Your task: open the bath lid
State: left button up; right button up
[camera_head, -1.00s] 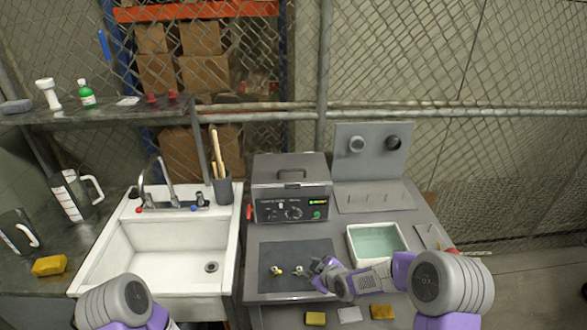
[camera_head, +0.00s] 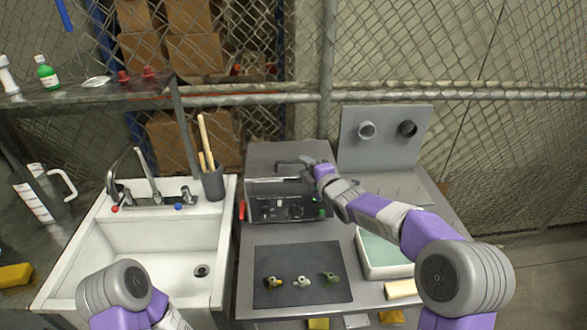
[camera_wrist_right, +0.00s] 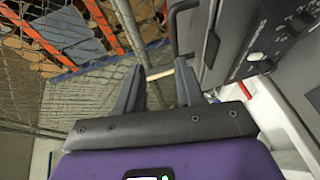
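The bath (camera_head: 285,207) is a grey box with knobs on its front, at the back of the bench. Its grey lid (camera_head: 268,154) appears to lie down on top. The lid's dark bar handle (camera_head: 284,163) also shows in the right wrist view (camera_wrist_right: 172,28). My right gripper (camera_head: 308,163) is at the right end of this handle. In the wrist view its two fingers (camera_wrist_right: 158,80) are apart, with the handle just beyond the tips and no grip on it visible. My left arm shows at the lower left; its gripper is out of view.
Several small parts lie on a dark mat (camera_head: 310,259) in front of the bath. A white tub (camera_head: 366,262) of greenish liquid stands right, partly behind my right arm. A grey panel (camera_head: 385,150) rises behind. A sink (camera_head: 150,250) is left, with a brush holder (camera_head: 213,184) beside the bath.

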aim_at(294, 174)
jog(key=shift+w+a+f, duration=0.45)
jog(key=shift+w+f, duration=0.2)
jog(key=shift+w, duration=0.65)
jog(key=shift+w+a+f, duration=0.5)
jog(key=shift+w+f, duration=0.15)
jog(key=shift+w, duration=0.6)
jog(key=shift+w+a+f, duration=0.45)
jog(key=shift+w+f, duration=0.2)
jog(key=shift+w, duration=0.65)
pick_arm(q)
jog(key=shift+w+f, duration=0.4)
jog(key=shift+f, duration=0.2)
pick_arm(e)
grip_shut()
